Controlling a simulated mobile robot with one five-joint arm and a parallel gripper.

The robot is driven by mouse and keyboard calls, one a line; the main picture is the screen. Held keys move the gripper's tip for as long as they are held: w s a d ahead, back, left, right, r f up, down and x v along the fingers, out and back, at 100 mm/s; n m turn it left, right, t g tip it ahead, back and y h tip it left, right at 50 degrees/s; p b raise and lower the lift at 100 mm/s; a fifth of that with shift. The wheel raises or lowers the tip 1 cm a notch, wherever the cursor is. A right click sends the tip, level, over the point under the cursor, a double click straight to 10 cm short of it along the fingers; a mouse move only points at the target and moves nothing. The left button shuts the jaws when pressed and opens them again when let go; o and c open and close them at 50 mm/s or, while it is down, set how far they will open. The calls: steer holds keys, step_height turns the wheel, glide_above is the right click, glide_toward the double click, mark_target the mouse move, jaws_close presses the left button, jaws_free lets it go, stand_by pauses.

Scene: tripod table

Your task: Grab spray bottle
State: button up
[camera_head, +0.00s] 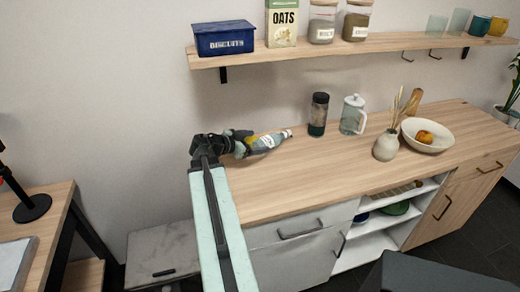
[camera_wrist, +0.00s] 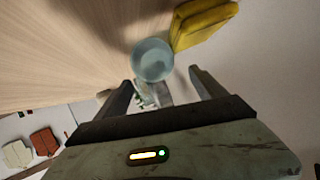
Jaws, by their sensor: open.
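In the head view a bottle (camera_head: 268,142) with a pale body, a printed label and a light cap lies tilted at the left end of the wooden counter, near the wall. It may be the spray bottle; I see no clear trigger. My gripper (camera_head: 243,141) is just left of it and covers part of that area. In the wrist view my gripper (camera_wrist: 160,76) is open, with a pale blue round thing (camera_wrist: 152,58) ahead of the gap between its fingers. Whether this is part of the bottle, I cannot tell. Contact is unclear.
A yellow item (camera_wrist: 202,22) lies beside the round thing. On the counter (camera_head: 310,165) stand a dark jar (camera_head: 318,114), a glass pitcher (camera_head: 353,115), a vase (camera_head: 386,146) and a white bowl (camera_head: 442,140). A shelf (camera_head: 300,55) hangs above. The counter's front middle is clear.

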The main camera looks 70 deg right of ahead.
mark_target(269, 142)
steer(key=shift+b+x, duration=0.45)
steer(key=shift+x, duration=0.8)
steer(key=b+x, duration=0.1)
steer(key=x, duration=0.1)
steer(key=b+x, duration=0.1)
steer(key=x, duration=0.2)
steer(key=shift+f, duration=0.3)
steer(key=shift+a+r, duration=0.1)
